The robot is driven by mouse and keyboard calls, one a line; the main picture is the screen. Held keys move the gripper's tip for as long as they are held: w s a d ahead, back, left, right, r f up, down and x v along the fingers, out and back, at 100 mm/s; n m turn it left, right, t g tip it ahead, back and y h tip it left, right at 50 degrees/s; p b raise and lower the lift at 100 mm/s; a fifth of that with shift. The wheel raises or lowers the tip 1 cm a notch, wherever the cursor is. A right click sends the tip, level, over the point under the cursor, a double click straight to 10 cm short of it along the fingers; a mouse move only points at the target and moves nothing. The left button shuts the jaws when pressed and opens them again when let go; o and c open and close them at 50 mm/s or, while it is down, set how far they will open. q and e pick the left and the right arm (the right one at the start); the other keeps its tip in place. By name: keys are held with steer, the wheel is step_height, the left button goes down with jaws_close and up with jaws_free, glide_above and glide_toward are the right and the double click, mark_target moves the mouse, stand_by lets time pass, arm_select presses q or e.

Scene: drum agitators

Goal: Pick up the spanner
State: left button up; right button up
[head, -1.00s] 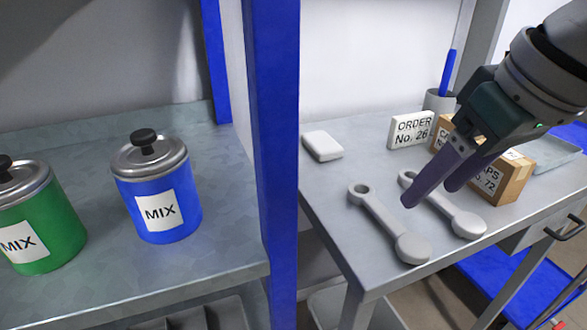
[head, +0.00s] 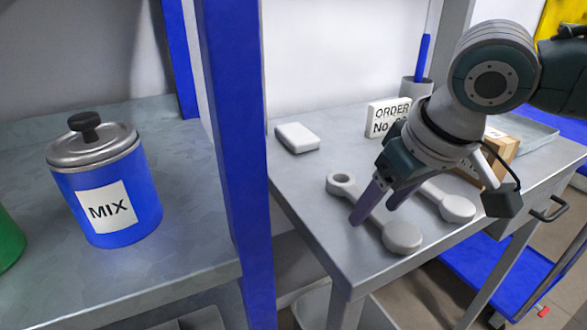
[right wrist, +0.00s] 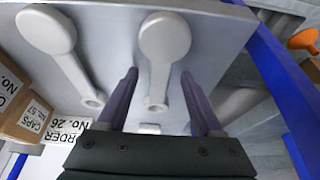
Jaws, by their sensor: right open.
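Two similar pale grey spanner-like tools lie on the right-hand bench, each with a ring at one end and a thick round head at the other. The nearer spanner (head: 385,220) lies slantwise; in the right wrist view it is the middle one (right wrist: 165,40). The other spanner (head: 455,207) lies behind it, partly hidden by my gripper, and shows at the left in the right wrist view (right wrist: 46,32). My right gripper (head: 374,214) is open and empty, its fingers (right wrist: 160,75) pointing down on either side of the nearer spanner's handle. Contact cannot be told. My left gripper is out of view.
A white block (head: 297,138), an order sign (head: 385,115), a cardboard box (head: 502,150) and a pen cup (head: 415,92) stand behind the spanners. A blue post (head: 238,160) separates this bench from the left one, which holds a blue MIX drum (head: 105,190).

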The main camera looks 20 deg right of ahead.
jaws_close()
stand_by(0.5)
